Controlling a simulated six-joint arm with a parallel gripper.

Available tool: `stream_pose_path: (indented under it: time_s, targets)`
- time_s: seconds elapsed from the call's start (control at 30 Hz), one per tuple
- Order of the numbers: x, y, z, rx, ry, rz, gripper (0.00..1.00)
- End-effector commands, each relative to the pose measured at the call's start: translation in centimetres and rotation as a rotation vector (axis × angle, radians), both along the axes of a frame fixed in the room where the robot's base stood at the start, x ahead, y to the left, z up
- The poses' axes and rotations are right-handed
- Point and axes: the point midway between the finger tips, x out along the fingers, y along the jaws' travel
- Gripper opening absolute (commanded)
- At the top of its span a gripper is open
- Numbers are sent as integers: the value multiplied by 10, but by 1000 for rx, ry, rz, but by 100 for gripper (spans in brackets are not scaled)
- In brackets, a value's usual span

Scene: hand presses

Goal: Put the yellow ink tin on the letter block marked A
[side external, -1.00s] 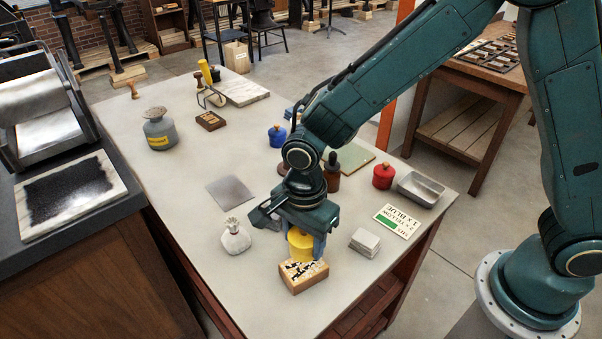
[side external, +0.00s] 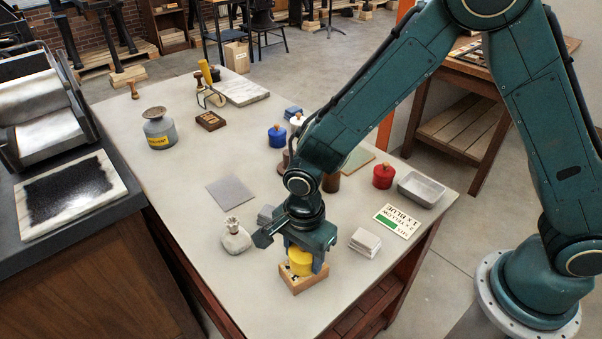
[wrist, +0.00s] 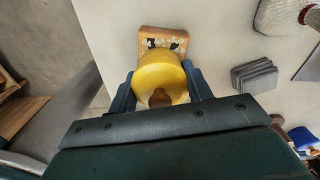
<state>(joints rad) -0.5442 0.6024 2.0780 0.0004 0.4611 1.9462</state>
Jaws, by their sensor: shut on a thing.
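The yellow ink tin (side external: 300,259) is between the fingers of my gripper (side external: 301,266), which is shut on it. In the wrist view the tin (wrist: 158,74) shows its round yellow top and brown knob, with a finger of my gripper (wrist: 160,88) on each side. The wooden letter block (side external: 304,284) lies near the table's front edge, under the tin in the side view. In the wrist view the block (wrist: 146,33) shows black marks on its face, partly hidden by the tin; I cannot read the letter. I cannot tell whether tin and block touch.
A printed card (side external: 397,220), a red tin (side external: 383,177) and a metal tray (side external: 421,188) are farther right. The front left of the table is clear.

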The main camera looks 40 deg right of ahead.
Motion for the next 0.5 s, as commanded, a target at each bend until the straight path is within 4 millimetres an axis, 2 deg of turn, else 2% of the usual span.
stream_pose_path:
  time_s: [0.23,0.27,0.3,0.37,0.5]
  targets:
    - [0,0,-2,0,0,0,19]
    - [0,0,-3,0,1,0,51]
    - [0,0,-3,0,0,0,59]
    - [0,0,-3,0,0,0,71]
    - [0,0,-3,0,0,0,71]
